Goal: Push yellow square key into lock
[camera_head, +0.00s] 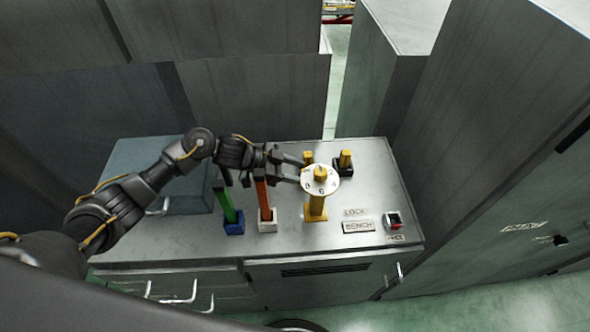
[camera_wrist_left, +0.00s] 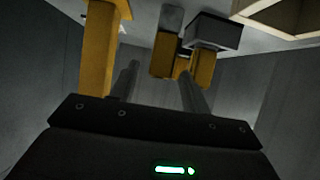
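A round white dial (camera_head: 320,181) with dark marks sits on a tall yellow post (camera_head: 316,209) on the bench, and a yellow piece (camera_head: 320,171) rises from its middle. Behind it a yellow block (camera_head: 346,157) stands in a black holder (camera_head: 343,169), and another yellow piece (camera_head: 308,157) shows beside it. I cannot tell which is the square key. My left gripper (camera_head: 302,172) points right, just left of the dial. In the left wrist view its fingers (camera_wrist_left: 158,72) are apart with nothing held between them; yellow blocks (camera_wrist_left: 203,68) lie beyond. My right gripper is not in view.
Left of the post stand an orange bar (camera_head: 262,197) in a white base and a green bar (camera_head: 228,206) in a blue base. LOCK and BENCH labels mark clear front space. Grey cabinets (camera_head: 250,105) stand behind.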

